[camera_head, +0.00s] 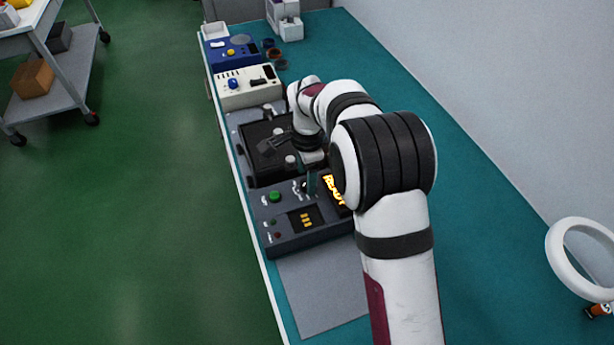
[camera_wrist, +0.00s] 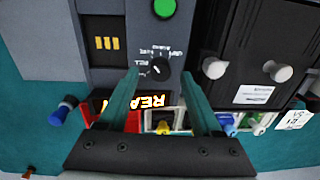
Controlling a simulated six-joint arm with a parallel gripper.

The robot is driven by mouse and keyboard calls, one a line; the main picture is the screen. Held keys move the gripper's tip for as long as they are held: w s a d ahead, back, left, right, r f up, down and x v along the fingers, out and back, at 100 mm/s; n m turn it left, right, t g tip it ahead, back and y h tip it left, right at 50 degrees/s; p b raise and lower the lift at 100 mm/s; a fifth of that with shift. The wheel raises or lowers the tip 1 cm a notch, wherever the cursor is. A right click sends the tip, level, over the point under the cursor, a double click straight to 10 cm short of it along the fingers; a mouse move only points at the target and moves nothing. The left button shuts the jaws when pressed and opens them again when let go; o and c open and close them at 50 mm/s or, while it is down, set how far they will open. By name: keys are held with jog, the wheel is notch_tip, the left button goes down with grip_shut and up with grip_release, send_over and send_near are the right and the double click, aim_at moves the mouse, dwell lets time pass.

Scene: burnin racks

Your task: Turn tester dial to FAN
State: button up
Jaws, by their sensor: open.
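The tester (camera_head: 320,238) is a dark grey box with a green button (camera_head: 275,196), a lit READY display (camera_head: 334,190) and a small window of yellow bars (camera_head: 305,218). Its dial (camera_wrist: 161,71) is a small black knob with a pale pointer mark, ringed by small upside-down labels in the wrist view. I cannot read a FAN label or tell surely which label the mark faces. My gripper (camera_wrist: 159,67) is open over the tester, its two teal fingers on either side of the dial in the wrist view. I cannot tell whether they touch it. The arm partly covers the tester in the head view.
A black box with silver knobs (camera_wrist: 278,71) stands beside the tester. A cream unit (camera_head: 245,88) and a blue unit (camera_head: 232,52) stand farther back. A grey mat (camera_head: 320,290) lies in front. Small coloured items (camera_wrist: 222,122) stand close behind the fingers in the wrist view.

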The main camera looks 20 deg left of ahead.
jog(key=shift+f, duration=0.9)
grip_shut()
